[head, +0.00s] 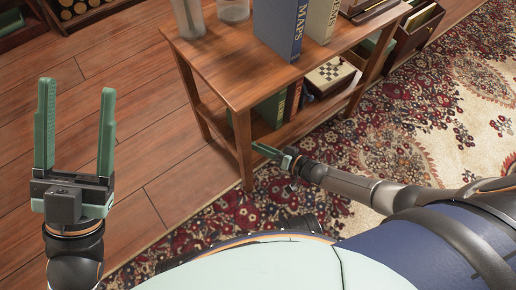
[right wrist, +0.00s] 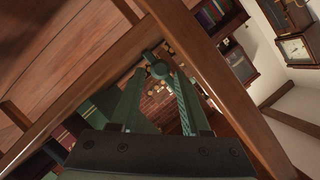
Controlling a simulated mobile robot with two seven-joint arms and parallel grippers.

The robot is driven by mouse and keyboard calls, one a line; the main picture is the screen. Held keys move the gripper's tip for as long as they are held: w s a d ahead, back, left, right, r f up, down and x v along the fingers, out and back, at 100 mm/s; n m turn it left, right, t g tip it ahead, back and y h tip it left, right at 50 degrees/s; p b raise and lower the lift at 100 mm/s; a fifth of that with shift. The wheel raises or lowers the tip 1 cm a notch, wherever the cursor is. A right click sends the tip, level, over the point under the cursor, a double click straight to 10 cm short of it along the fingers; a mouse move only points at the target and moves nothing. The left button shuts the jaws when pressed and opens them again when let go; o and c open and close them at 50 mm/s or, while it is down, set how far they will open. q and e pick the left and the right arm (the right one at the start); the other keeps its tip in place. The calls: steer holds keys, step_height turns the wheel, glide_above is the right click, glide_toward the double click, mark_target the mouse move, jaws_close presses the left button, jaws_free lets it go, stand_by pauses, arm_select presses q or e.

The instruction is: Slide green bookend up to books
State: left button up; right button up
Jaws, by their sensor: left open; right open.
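A green upright panel (head: 270,109), which looks like the green bookend, stands on the lower shelf, partly hidden by the front leg. Dark green and red books (head: 292,100) stand to its right; whether they touch it I cannot tell. My right gripper (head: 262,149) is low beside the shelf's near edge, partly hidden by the shelf leg. In the right wrist view its fingers are open, with a small rounded green piece (right wrist: 160,70) near the tips; whether they touch it is unclear. My left gripper (head: 75,125) is open and empty, above the floor at left.
The wooden shelf unit (head: 225,75) carries a blue MAPS book (head: 281,28), a cream book (head: 321,18) and glass jars (head: 188,16) on top. A chessboard box (head: 330,76) lies on the lower shelf. Shelf rails run close around my right gripper. Floor at left is clear.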

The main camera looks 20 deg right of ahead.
steer(key=shift+w+a+f, duration=0.2)
steer(key=shift+w+a, duration=0.25)
steer(key=shift+w, duration=0.1)
jaws_close()
stand_by(1.1)
